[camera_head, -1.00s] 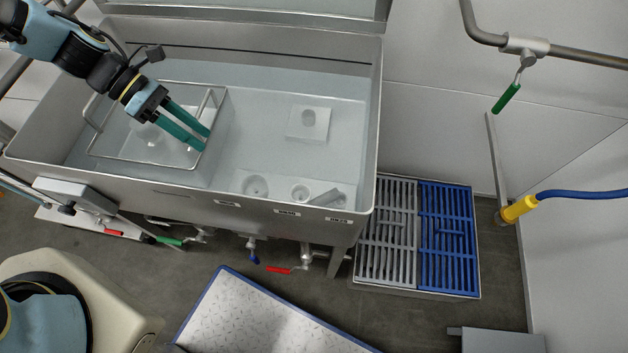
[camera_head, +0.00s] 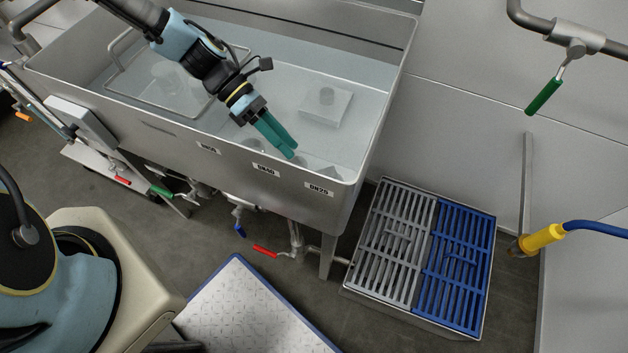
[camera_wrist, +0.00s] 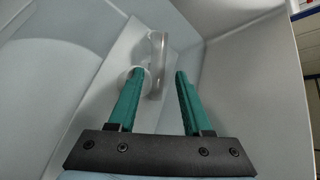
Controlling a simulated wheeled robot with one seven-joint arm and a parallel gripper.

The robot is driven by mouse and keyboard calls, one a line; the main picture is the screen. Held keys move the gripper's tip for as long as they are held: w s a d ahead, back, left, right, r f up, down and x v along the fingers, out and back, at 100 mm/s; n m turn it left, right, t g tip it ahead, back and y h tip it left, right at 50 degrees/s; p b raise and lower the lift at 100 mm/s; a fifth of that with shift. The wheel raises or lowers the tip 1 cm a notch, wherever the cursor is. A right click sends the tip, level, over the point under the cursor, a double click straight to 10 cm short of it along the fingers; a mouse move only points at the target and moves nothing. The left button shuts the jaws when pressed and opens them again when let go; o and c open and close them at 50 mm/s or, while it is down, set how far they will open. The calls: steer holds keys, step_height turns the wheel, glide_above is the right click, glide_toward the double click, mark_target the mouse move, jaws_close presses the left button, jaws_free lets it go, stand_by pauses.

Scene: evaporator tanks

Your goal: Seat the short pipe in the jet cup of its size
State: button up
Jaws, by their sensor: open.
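My gripper (camera_head: 290,155) is open and empty, pointing down into the tank near its front right corner. In the wrist view its two teal fingers (camera_wrist: 158,75) stand apart. A grey short pipe (camera_wrist: 158,62) shows beyond the gap between them, lying or leaning; which I cannot tell. A pale round cup (camera_wrist: 129,76) is partly hidden behind the left finger. In the head view a cup (camera_head: 254,145) shows partly beside the gripper, and a grey shape near the corner (camera_head: 331,172) may be the pipe. The front wall covers much of the cups.
The steel tank (camera_head: 225,135) has a raised front wall with size labels, among them DN40 (camera_head: 265,170) and DN25 (camera_head: 318,189). A wire-handled basket (camera_head: 130,75) stands at left. Valves hang below.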

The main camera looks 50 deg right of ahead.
steer(key=p+x, duration=0.3)
steer(key=x, duration=0.5)
steer(key=shift+d, duration=0.15)
steer(key=shift+s+f, duration=0.15)
steer(key=shift+f, duration=0.05)
jaws_close()
